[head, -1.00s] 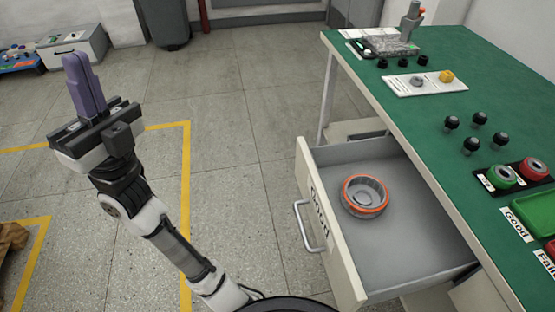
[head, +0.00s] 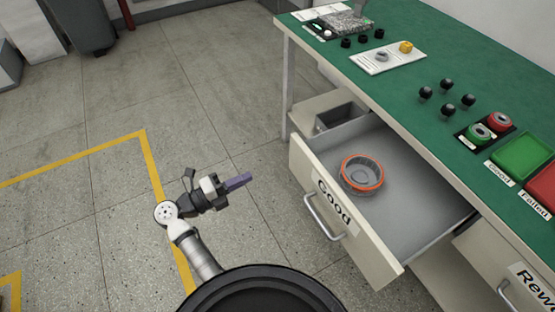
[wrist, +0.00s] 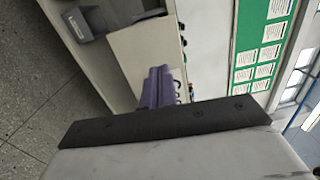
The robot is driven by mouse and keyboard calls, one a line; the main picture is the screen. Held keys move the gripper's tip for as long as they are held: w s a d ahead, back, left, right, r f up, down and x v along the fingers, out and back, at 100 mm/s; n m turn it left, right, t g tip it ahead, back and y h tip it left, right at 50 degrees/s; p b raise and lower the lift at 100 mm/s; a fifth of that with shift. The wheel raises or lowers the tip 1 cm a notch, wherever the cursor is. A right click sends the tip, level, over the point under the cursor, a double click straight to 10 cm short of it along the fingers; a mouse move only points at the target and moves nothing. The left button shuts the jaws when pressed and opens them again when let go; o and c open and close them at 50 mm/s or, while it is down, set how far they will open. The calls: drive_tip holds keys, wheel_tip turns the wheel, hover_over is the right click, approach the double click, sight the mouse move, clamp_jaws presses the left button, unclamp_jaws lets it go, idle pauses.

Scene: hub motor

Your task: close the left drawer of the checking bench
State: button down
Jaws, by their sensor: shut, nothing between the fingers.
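The left drawer (head: 345,222), labelled "Good", is pulled out of the checking bench (head: 420,140) in the head view. A grey round part with an orange ring (head: 361,176) lies inside it. The drawer has a metal bar handle (head: 324,217) on its front. My gripper (head: 245,180), with purple fingers, is shut and empty. It is left of the drawer front, apart from it, with its fingers pointing right towards it. The purple fingers also show in the wrist view (wrist: 160,88), in front of a pale panel.
The right drawer (head: 510,275), labelled "Rew...", is at the lower right and partly out of frame. A grey bin (head: 340,116) sits behind the open drawer. Black knobs, green and red trays stand on the green top. The floor left of the bench is clear.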

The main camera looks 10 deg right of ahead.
drive_tip(key=f, duration=0.1)
drive_tip(key=p, duration=0.4)
approach(298, 161)
drive_tip(key=shift+g, duration=0.3)
drive_tip(key=x, duration=0.5)
drive_tip(key=shift+w+d+r, duration=0.1)
drive_tip(key=shift+r, duration=0.25)
drive_tip(key=shift+x, duration=0.8)
drive_tip(key=shift+w+d+f, duration=0.1)
drive_tip(key=b+x, duration=0.2)
drive_tip(key=x, duration=2.4)
drive_tip(key=shift+d+f+b, duration=0.2)
drive_tip(key=shift+b, duration=0.1)
drive_tip(key=shift+w+d, duration=0.2)
drive_tip(key=shift+d, duration=0.4)
drive_tip(key=shift+w+d+r, duration=0.1)
drive_tip(key=shift+r, duration=0.2)
